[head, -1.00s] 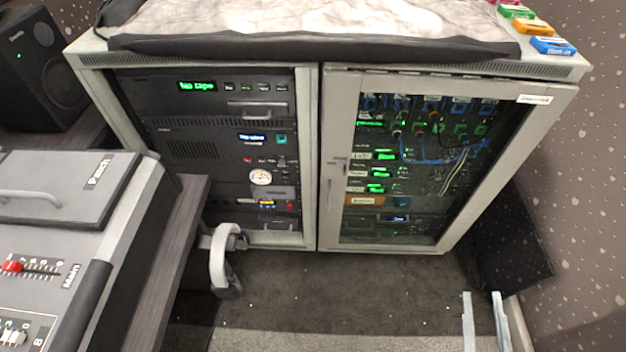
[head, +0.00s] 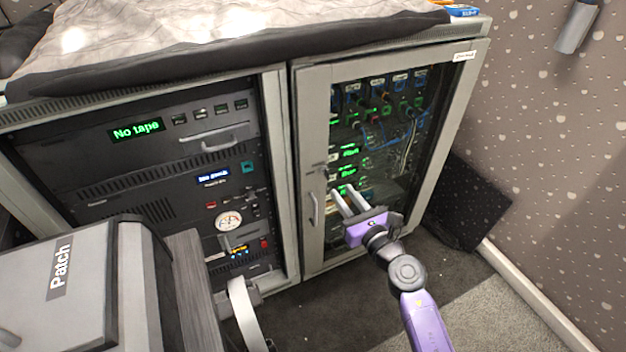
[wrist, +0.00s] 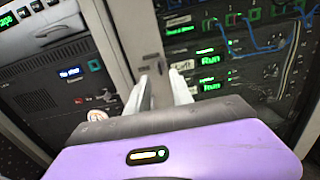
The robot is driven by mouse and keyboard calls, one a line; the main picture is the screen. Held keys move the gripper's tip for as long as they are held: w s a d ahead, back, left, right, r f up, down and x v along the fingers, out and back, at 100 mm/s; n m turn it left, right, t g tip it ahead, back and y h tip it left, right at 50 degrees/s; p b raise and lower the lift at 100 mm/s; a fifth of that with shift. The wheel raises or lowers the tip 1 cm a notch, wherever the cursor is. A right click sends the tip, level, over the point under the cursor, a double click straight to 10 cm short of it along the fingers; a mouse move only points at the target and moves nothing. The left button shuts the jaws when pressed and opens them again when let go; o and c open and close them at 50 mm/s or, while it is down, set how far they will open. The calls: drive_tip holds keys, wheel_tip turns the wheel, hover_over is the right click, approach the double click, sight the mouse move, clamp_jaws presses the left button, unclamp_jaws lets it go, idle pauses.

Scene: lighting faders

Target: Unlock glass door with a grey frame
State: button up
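The glass door with a grey frame (head: 311,120) covers the right half of the rack cabinet and looks closed. On its left frame bar are a small lock or latch (head: 318,169) and, below it, a vertical handle (head: 313,208). The lock also shows in the wrist view (wrist: 150,69), just beyond my fingertips; its exact setting is too small to tell. My purple gripper (head: 342,191) is in front of the door, slightly right of the handle and below the lock. Its two fingers are apart and empty, also in the wrist view (wrist: 163,82). Contact with the door is not clear.
The left rack bay (head: 130,170) stands open with its devices exposed. A patch console (head: 70,285) and a pale curved armrest-like part (head: 245,310) are at the lower left. A spotted wall (head: 550,150) and a black panel (head: 465,205) bound the right. Cloth (head: 250,25) covers the cabinet top.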

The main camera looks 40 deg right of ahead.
drive_tip(key=x, duration=0.7)
drive_tip(key=shift+w, duration=0.4)
drive_tip(key=shift+c, duration=0.2)
clamp_jaws()
